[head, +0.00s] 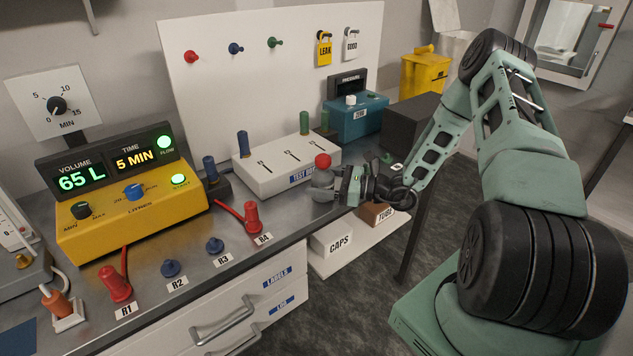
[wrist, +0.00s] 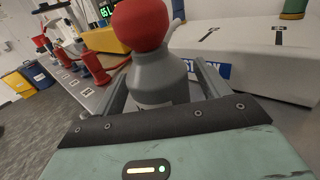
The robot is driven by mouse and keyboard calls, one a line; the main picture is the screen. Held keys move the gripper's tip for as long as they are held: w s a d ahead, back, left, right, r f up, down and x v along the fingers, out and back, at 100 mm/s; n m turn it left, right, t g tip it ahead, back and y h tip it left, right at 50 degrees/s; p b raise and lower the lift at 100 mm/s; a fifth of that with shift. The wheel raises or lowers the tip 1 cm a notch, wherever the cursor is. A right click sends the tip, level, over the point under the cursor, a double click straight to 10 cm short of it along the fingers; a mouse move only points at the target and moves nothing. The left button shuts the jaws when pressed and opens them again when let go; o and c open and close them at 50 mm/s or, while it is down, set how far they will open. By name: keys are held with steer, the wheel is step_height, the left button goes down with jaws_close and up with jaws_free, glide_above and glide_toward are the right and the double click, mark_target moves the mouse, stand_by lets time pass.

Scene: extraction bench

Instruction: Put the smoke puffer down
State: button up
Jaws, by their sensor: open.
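The smoke puffer, a grey bottle with a red bulb on top (head: 322,161), is upright at the bench's front edge, just in front of the white test box (head: 262,178). In the wrist view the puffer (wrist: 155,75) fills the space between the two fingers. My gripper (head: 328,188) is open around the puffer's grey body, one finger on each side. In the wrist view a gap shows beside the right finger; contact on the left is unclear. The puffer's foot is mostly hidden by my gripper.
A yellow control box (head: 130,215) stands on the left of the bench. Red plugs (head: 252,215) and blue plugs (head: 215,245) line the front edge. A teal pressure box (head: 357,116) is behind. A white CAPS bin (head: 335,240) is below.

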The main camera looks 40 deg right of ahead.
steer(key=b+v, duration=0.2)
steer(key=v, duration=0.8)
steer(key=shift+s+d, duration=0.15)
steer(key=shift+s, duration=0.15)
